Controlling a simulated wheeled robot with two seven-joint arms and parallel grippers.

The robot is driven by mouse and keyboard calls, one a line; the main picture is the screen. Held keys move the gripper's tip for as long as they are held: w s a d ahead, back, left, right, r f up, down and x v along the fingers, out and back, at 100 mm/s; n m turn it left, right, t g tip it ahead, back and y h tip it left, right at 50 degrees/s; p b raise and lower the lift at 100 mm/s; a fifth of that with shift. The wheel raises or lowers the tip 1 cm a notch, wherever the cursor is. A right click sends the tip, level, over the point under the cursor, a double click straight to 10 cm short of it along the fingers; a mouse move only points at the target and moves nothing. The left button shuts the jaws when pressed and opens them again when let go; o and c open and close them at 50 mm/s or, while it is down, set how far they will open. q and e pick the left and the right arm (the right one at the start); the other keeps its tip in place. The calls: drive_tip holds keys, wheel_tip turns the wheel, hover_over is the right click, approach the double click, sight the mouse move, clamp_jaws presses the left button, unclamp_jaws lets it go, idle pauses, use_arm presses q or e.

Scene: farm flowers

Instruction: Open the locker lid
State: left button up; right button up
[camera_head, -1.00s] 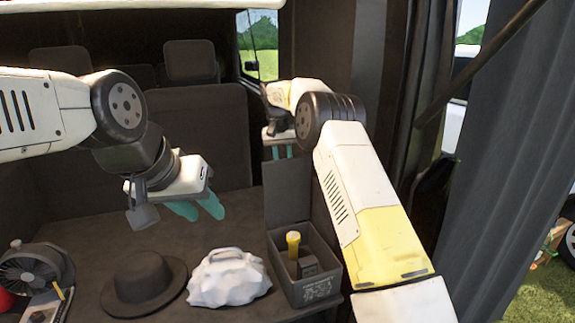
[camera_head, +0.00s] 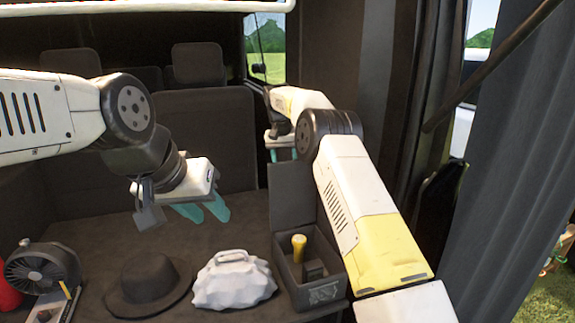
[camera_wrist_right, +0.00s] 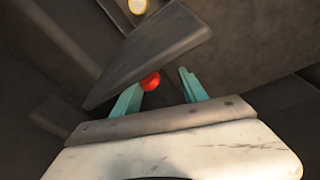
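The locker is a small dark box (camera_head: 325,292) at the right of the dark surface. Its lid (camera_head: 292,194) stands upright at the back, so the box is open. The lid also shows as a grey tilted panel in the right wrist view (camera_wrist_right: 150,55). My right gripper (camera_head: 281,154) is behind and above the lid, partly hidden by my arm. In the right wrist view its teal fingers (camera_wrist_right: 160,94) are apart, with a small red knob (camera_wrist_right: 150,81) near the left finger. My left gripper (camera_head: 203,211) hangs open and empty above the surface.
A yellow-topped object (camera_head: 299,247) stands inside the box. To its left are a white bag (camera_head: 233,279), a dark hat (camera_head: 148,284) and a small fan (camera_head: 41,270). Seats are behind, and a dark curtain (camera_head: 510,200) hangs at the right.

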drive_tip(key=shift+d, duration=0.2)
drive_tip(key=shift+r, duration=0.2)
wheel_tip(320, 180, up, 7)
drive_tip(key=s, duration=0.1)
drive_tip(key=shift+a+r, duration=0.15)
drive_tip(key=shift+a, duration=0.3)
drive_tip(key=shift+s, duration=0.15)
